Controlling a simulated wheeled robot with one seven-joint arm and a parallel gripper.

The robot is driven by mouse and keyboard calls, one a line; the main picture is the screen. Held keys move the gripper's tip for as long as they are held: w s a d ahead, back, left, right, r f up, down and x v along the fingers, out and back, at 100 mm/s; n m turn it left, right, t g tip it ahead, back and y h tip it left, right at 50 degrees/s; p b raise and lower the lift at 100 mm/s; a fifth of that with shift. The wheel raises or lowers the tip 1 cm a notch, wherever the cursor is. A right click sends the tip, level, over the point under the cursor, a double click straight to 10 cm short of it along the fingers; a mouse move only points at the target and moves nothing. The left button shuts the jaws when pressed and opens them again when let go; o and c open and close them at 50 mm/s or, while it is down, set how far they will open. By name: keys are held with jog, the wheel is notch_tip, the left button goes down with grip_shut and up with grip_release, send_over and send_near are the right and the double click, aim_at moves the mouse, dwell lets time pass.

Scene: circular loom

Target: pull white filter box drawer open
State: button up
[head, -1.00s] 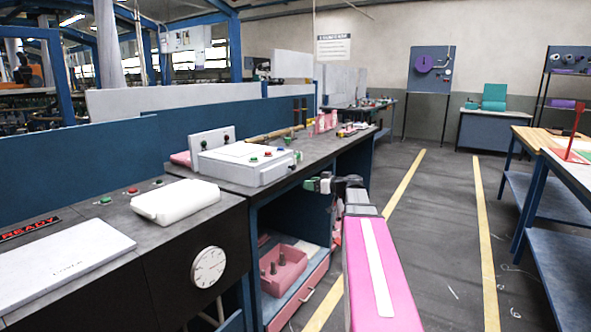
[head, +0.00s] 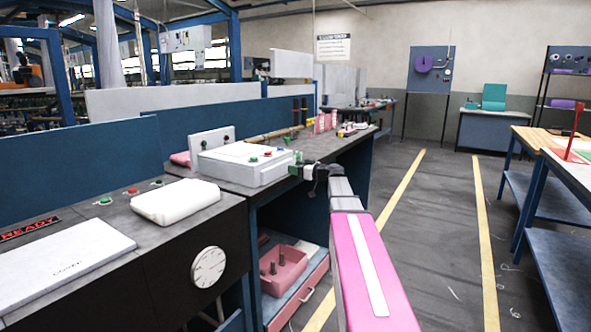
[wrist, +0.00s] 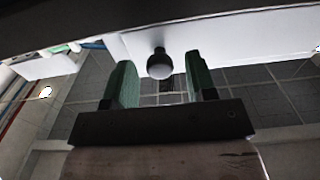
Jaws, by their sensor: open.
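The white filter box (head: 245,165) sits on the dark bench, with coloured buttons on its top. In the wrist view its white front (wrist: 230,40) spans the upper part of the picture, and a dark round knob (wrist: 160,64) sticks out from it. My gripper (head: 298,170) is at the right end of the box, at the bench edge. In the wrist view my gripper (wrist: 160,70) has its two green fingers apart, with the knob seen between their tips and a gap on each side. No drawer gap can be made out.
A white rounded case (head: 175,202) and a dial (head: 208,267) are on the nearer bench section at left.

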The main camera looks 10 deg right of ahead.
jog(key=shift+w+a, duration=0.2)
grip_shut()
jog(key=v, duration=1.5)
jog(key=shift+s+d, duration=0.15)
grip_release()
jog(key=v, duration=1)
jog(key=shift+s+d, duration=0.25)
jog(key=shift+s, duration=0.05)
